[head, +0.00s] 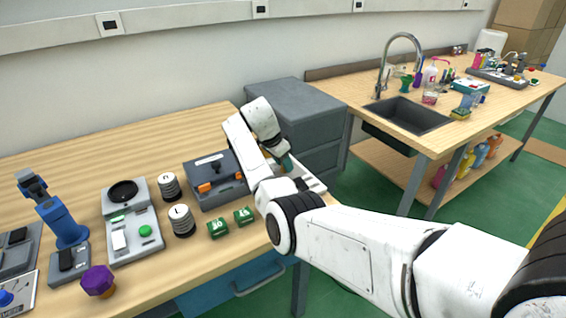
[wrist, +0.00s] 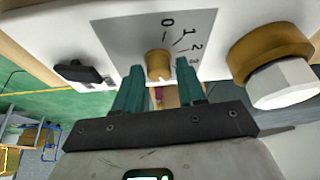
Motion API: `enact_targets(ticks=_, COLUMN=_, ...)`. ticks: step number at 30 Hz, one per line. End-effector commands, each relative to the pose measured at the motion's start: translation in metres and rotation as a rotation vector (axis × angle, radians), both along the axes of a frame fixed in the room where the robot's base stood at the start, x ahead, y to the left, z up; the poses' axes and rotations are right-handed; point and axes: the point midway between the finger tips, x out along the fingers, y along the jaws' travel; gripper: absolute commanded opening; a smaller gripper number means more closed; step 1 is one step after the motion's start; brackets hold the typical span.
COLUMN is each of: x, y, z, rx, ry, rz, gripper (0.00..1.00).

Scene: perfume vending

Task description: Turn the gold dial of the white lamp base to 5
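The white lamp base (wrist: 215,18) fills the top of the wrist view. Its grey scale plate (wrist: 198,35) carries the marks 0, 1, 2 and 3; further marks are hidden. The small gold dial (wrist: 158,65) sits at the plate's lower edge; I cannot tell which number it points to. My gripper (wrist: 160,66) is open, with one green finger on each side of the dial and small gaps showing. In the head view my gripper (head: 286,162) is at the right end of the wooden table, and my arm largely hides the lamp base.
On the lamp base, a black switch (wrist: 77,72) is left of the dial and a larger gold collar (wrist: 262,48) with a white hexagonal piece (wrist: 283,84) is close on the right. A grey toolbox (head: 212,199) and green cubes (head: 244,216) stand left of my arm.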

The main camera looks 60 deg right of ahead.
Motion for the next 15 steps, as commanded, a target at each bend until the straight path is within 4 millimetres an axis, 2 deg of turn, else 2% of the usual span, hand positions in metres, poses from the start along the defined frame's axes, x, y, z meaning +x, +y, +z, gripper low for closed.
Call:
enact_targets(ticks=1, x=-0.0001, y=0.0, z=0.0, rx=0.0, ry=0.0, rz=0.0, gripper=0.45)
enact_targets(ticks=4, x=-0.0002, y=0.0001, z=0.0, rx=0.001, ry=0.001, rz=0.001, gripper=0.54)
enact_targets(ticks=11, x=-0.0002, y=0.0002, z=0.0002, rx=0.001, ry=0.001, rz=0.001, gripper=0.55)
enact_targets(ticks=15, x=0.0017, y=0.0027, z=0.0076, rx=-0.001, ry=0.0, rz=0.001, gripper=0.55)
